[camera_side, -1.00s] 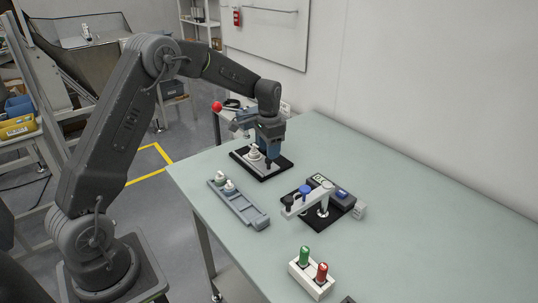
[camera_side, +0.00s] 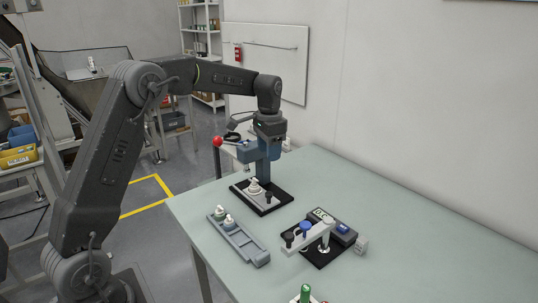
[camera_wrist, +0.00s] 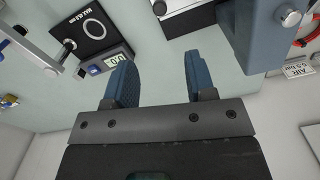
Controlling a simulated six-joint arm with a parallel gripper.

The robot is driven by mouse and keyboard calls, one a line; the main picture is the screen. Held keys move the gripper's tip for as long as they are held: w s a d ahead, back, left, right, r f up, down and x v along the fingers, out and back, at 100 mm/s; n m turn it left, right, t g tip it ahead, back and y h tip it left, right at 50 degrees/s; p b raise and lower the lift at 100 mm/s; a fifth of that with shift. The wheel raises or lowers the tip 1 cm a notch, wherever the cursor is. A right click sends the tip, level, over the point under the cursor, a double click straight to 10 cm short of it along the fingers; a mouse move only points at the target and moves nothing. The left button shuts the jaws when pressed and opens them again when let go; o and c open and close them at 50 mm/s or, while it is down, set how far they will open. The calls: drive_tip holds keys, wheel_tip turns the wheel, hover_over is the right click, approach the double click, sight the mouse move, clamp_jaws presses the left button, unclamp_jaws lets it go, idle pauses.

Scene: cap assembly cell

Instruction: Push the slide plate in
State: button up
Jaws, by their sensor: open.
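The slide plate (camera_side: 249,191) is a light grey plate on a black base at the foot of the blue-grey press (camera_side: 263,172). A white part (camera_side: 253,184) stands on it, and a small black knob (camera_side: 268,196) is at its near end. In the wrist view the plate (camera_wrist: 180,4) shows only partly, at the top edge. My gripper (camera_wrist: 158,76) is open, with nothing between its two blue fingers. In the side view it is high beside the press head, above the plate and apart from it; its fingers are hard to separate from the press there.
The press lever has a red ball (camera_side: 218,141) at the left. A grey tray (camera_side: 246,247) with white-topped parts lies in front. A gauge stand (camera_side: 345,233) with a display is to the right, also seen in the wrist view (camera_wrist: 107,64). The table's right side is clear.

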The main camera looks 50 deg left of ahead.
drive_tip(key=n, duration=0.2)
drive_tip(key=n+t+y, duration=0.3)
drive_tip(key=n, duration=0.5)
approach(268, 193)
drive_tip(key=shift+t, duration=0.3)
drive_tip(key=x, duration=0.8)
drive_tip(key=shift+s+f, duration=0.15)
drive_tip(key=shift+f, duration=0.2)
clamp_jaws()
